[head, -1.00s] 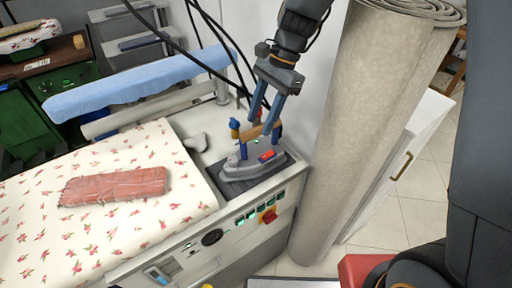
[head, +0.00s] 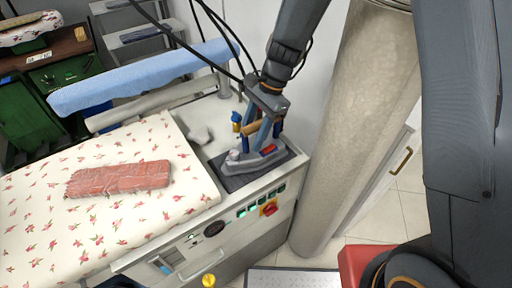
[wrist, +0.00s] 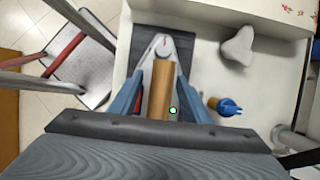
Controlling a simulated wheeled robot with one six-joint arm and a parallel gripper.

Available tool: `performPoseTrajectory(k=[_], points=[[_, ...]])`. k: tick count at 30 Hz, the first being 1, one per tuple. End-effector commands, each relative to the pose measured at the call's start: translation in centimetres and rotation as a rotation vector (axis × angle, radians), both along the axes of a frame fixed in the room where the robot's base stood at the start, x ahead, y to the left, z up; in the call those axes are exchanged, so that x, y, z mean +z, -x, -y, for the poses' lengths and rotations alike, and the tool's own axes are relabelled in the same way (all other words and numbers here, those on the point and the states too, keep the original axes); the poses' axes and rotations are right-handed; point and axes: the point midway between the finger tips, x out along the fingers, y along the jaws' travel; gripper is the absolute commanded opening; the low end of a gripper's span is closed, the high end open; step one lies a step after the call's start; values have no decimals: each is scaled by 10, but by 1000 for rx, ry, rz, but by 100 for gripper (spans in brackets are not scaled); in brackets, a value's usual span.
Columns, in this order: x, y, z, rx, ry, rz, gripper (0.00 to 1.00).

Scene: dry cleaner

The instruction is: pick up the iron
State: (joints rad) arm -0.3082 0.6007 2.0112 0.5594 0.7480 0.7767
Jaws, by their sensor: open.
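The iron (head: 247,164) stands on a dark pad (head: 233,184) at the right end of the ironing station. It has a grey body and a wooden handle, which shows in the wrist view (wrist: 161,90). My gripper (head: 266,137) is open above the iron, pointing down. In the wrist view its two blue fingers (wrist: 159,100) lie on either side of the handle, with a gap visible. Whether they touch the handle I cannot tell. The gripper hides part of the iron in the head view.
A padded board with flowered cloth (head: 60,220) and a reddish folded piece (head: 118,178) lies left. A rolled carpet (head: 345,130) stands close on the right. Black cables hang behind my gripper. A blue-and-yellow fitting (head: 236,121) stands behind the iron.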

Motion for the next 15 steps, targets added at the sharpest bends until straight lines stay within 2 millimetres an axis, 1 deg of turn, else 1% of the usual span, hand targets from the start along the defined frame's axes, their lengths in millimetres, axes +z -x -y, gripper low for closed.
performPoseTrajectory(k=[3,9,11,15], points=[[-5,2,-2,0,1,-1,43],[-5,1,-2,0,0,0,43],[-5,1,-2,0,0,0,33],[-5,1,-2,0,0,0,9]])
